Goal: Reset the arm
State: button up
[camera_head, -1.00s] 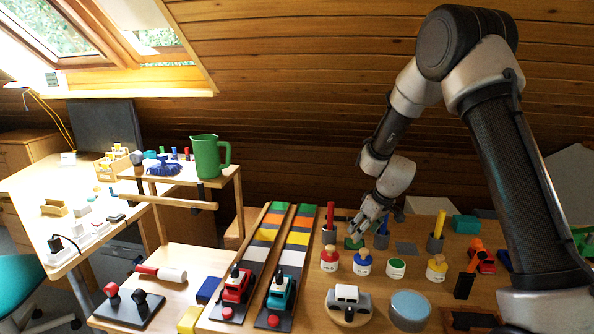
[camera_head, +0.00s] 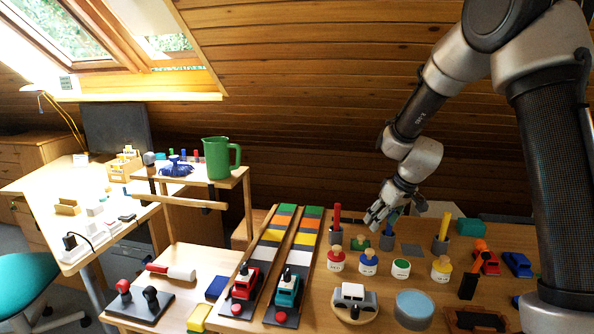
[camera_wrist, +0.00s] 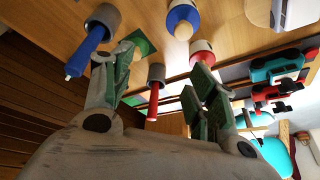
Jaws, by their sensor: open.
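My gripper (camera_head: 394,212) hangs above the back of the workbench, near the red and blue pegs in their grey holders. In the wrist view my gripper (camera_wrist: 165,85) has its green-padded fingers spread wide with nothing between them. The red peg (camera_head: 337,216) stands in a grey cup to the left of the gripper. The blue peg (camera_head: 390,226) stands just below and behind the fingers; it also shows in the wrist view (camera_wrist: 85,52). A green square (camera_head: 360,244) lies on the bench close by. I see no contact between the gripper and these things.
A yellow peg (camera_head: 444,224) stands to the right. Lidded jars (camera_head: 368,262) sit in front. Two toy cars (camera_head: 288,290) stand on striped tracks at the left. The space above the bench is clear.

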jog(key=s+d+r+m+h, duration=0.15)
jog(key=s+d+r, duration=0.25)
jog(key=s+r, duration=0.6)
jog(key=s+d+r+m, duration=0.2)
jog(key=s+d+r, duration=0.35)
jog(key=s, duration=0.75)
jog(key=s+d+r+m+h, duration=0.1)
jog(key=s+d+r+m, duration=0.1)
jog(key=s, duration=0.9)
